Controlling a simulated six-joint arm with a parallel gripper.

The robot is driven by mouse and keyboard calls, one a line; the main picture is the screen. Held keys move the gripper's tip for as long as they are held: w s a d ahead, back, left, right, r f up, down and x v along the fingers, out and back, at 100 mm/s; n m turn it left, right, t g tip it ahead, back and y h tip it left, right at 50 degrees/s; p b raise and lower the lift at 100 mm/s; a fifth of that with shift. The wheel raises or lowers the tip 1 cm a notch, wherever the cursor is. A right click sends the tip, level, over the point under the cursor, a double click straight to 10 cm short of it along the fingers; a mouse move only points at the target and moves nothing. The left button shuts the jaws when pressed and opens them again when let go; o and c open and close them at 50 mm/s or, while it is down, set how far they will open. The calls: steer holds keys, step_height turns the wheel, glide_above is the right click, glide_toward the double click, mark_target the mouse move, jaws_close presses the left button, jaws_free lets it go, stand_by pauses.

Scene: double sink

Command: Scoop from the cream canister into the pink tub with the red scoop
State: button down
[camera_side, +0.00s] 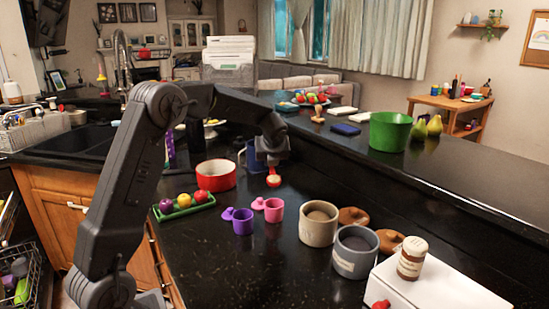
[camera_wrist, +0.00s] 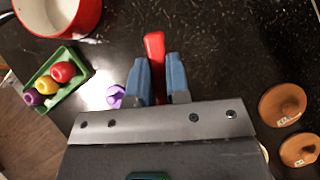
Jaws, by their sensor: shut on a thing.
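My gripper (camera_side: 272,160) is shut on the red scoop (camera_side: 273,181) and holds it above the counter, behind the pink tub. In the wrist view the scoop's red handle (camera_wrist: 154,46) shows between the two blue fingers (camera_wrist: 158,72). A pale patch shows at the scoop in the side view; I cannot tell whether it holds anything. The pink tub (camera_side: 274,211) stands upright on the counter, with a pink lid-like piece beside it. The cream canister (camera_side: 317,228) stands open to its right, with brownish contents. I cannot make out either container in the wrist view.
A purple tub (camera_side: 242,224) stands left of the pink tub. A grey canister (camera_side: 354,257) stands in front of the cream one, with brown lids (camera_side: 390,241) behind. A red pot (camera_side: 216,177), a green fruit tray (camera_side: 184,207) and a white box (camera_side: 440,285) are nearby.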

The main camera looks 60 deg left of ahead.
mark_target(271, 172)
steer(key=shift+f, duration=2)
steer(key=shift+f+g, duration=0.1)
steer(key=shift+g, duration=0.2)
steer(key=g+y, duration=0.1)
steer(key=g, duration=0.2)
steer(key=m+g+y, duration=0.1)
steer(key=g+y, duration=0.1)
steer(key=g, duration=0.2)
steer(key=g+y, duration=0.2)
steer(key=g, duration=0.1)
steer(key=shift+a+f+g, duration=0.15)
steer(key=shift+f+g, duration=0.1)
steer(key=shift+g, duration=0.05)
steer(key=shift+r, duration=2)
